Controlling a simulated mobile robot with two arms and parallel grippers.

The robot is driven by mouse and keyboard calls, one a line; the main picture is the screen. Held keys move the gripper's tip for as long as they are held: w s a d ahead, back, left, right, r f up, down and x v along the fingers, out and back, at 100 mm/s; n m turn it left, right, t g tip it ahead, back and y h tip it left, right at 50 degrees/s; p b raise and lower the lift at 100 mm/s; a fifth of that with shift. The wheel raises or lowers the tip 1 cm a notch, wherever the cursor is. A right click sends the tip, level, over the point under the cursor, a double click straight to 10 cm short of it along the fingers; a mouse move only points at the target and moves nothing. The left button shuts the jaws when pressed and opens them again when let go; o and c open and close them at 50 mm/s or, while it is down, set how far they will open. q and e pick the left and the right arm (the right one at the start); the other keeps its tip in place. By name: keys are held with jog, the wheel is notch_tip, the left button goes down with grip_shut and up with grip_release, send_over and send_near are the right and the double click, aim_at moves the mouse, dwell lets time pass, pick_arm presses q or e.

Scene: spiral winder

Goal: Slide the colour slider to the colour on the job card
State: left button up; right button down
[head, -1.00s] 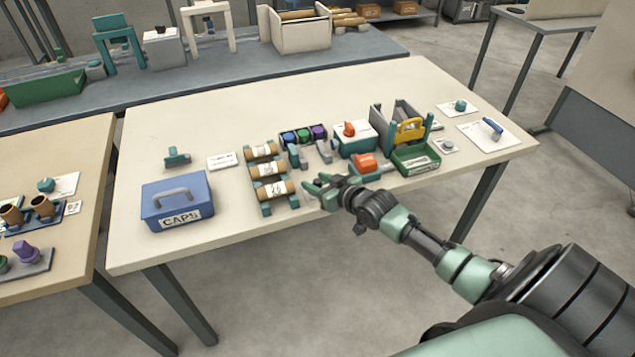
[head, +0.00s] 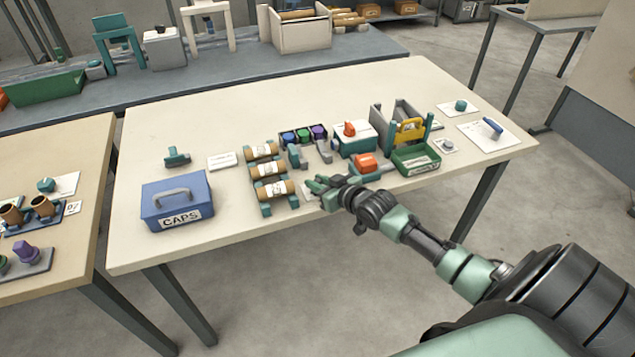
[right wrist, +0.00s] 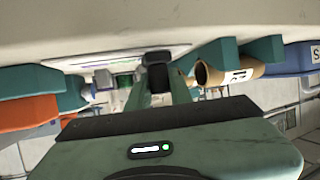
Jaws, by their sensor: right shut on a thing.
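My right gripper (head: 322,184) is low over the front of the middle table, just right of a rack of paper rolls. In the right wrist view its fingers (right wrist: 158,88) are shut on a dark upright knob (right wrist: 157,70), which looks like the colour slider's handle. A pale plate with a thin coloured line (right wrist: 125,60) lies behind the knob. In the head view the gripper mostly hides the slider, and I cannot read its colour setting. A white printed card (head: 222,161) lies left of the rolls; its print is too small to read. My left gripper is out of view.
The roll rack (head: 268,170) stands close left of my right gripper. An orange-topped device (head: 365,162) and a green tray (head: 415,159) are close on its right. Blue, green and purple pots (head: 303,135) stand behind. A blue CAPS box (head: 177,201) is at the left.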

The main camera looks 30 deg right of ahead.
dwell(0.8)
jog(key=shift+d, duration=0.25)
jog(key=d, duration=0.2)
jog(key=s+d, duration=0.1)
jog(key=shift+d, duration=0.35)
jog(key=c, duration=1.3)
grip_release()
jog(key=shift+w+a, duration=0.1)
jog(key=shift+a, duration=0.35)
jog(key=shift+o, duration=0.2)
jog(key=shift+s+d, duration=0.15)
jog(key=shift+s, duration=0.1)
jog(key=v, duration=0.7)
jog(key=shift+s, duration=0.2)
jog(key=shift+r, duration=0.15)
